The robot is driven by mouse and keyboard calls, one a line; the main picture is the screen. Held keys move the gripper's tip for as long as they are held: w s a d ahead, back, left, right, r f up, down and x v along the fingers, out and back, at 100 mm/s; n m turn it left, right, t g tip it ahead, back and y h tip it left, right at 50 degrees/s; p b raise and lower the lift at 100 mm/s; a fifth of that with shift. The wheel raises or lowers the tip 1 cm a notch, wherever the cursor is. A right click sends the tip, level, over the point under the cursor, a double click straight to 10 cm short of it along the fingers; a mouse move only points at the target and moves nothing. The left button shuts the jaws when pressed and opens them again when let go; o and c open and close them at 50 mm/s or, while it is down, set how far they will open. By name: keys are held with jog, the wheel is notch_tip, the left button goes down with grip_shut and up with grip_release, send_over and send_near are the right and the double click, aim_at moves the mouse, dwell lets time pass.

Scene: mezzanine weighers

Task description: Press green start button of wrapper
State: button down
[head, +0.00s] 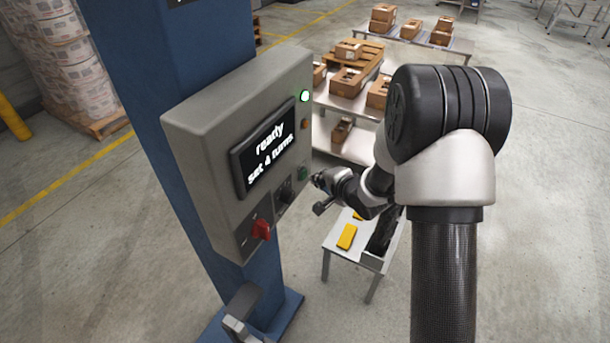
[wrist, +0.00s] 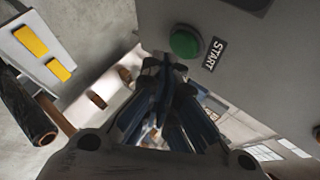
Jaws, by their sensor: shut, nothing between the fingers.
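The wrapper's grey control box (head: 208,135) is mounted on a blue column. Its screen (head: 265,146) reads "ready" and "set 4 turns". The green start button (head: 303,173) is low on the box's right part, and in the wrist view it shows as a round green button (wrist: 186,41) beside a START label (wrist: 213,53). My gripper (head: 318,181) is shut and empty, close to the box beside the button. In the wrist view its fingertips (wrist: 164,65) appear just below and left of the button. I cannot tell whether they touch the panel.
A lit green lamp (head: 305,96) and an orange one (head: 305,124) sit above the button. A small table (head: 345,256) with yellow items stands below my arm. Shelves with cardboard boxes (head: 347,82) stand behind.

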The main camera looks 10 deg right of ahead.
jog(key=shift+a, duration=0.1)
dwell(0.3)
jog(key=shift+w+a, duration=0.3)
